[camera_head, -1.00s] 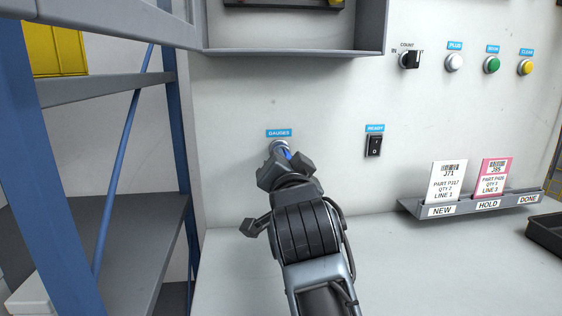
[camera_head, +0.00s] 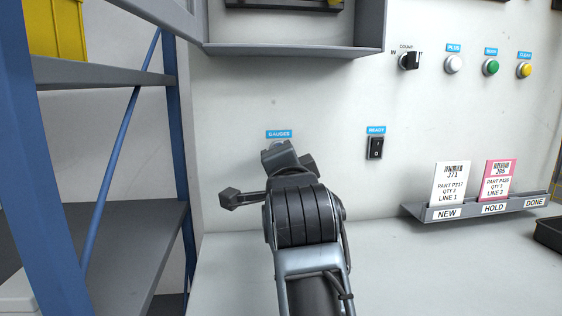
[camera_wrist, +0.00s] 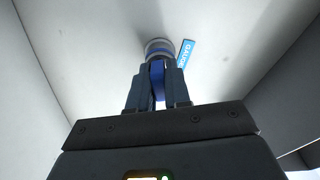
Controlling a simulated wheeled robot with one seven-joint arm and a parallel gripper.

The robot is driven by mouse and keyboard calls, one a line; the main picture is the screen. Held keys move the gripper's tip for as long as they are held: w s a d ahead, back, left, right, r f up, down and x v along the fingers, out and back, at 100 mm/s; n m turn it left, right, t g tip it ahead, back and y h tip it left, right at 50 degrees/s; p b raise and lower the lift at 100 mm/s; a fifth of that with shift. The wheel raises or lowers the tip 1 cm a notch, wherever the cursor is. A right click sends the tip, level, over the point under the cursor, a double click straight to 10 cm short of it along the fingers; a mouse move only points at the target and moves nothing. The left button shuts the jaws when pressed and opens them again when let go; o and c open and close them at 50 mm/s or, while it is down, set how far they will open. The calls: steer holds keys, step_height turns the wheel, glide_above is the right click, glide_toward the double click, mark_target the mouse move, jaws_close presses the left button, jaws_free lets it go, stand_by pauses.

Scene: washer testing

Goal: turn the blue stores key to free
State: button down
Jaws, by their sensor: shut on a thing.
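A blue key (camera_wrist: 157,70) sits in a round silver lock (camera_wrist: 158,47) on the white wall. The blue label (camera_head: 279,134) above the lock reads GAUGES; I see no label that reads STORES. My gripper (camera_wrist: 157,86) is shut on the blue key, one finger on each side of it, close to the lock face. In the head view my gripper (camera_head: 283,155) covers the key and most of the lock. The key's exact angle and any position marks around the lock are hidden.
A black READY rocker switch (camera_head: 375,147) is on the wall to the right. A blue-framed shelf rack (camera_head: 180,120) stands close on the left. A grey cabinet (camera_head: 290,49) overhangs above. A card rail (camera_head: 470,208) holds a white and a pink card at right.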

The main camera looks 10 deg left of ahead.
steer(key=shift+m, duration=0.5)
steer(key=shift+a+m+b, duration=0.1)
steer(key=shift+m+b, duration=0.55)
steer(key=shift+m, duration=0.25)
steer(key=shift+s+r+m, duration=0.1)
steer(key=shift+r+m, duration=0.05)
steer(key=shift+m, duration=0.75)
steer(key=c, duration=1)
jaws_free()
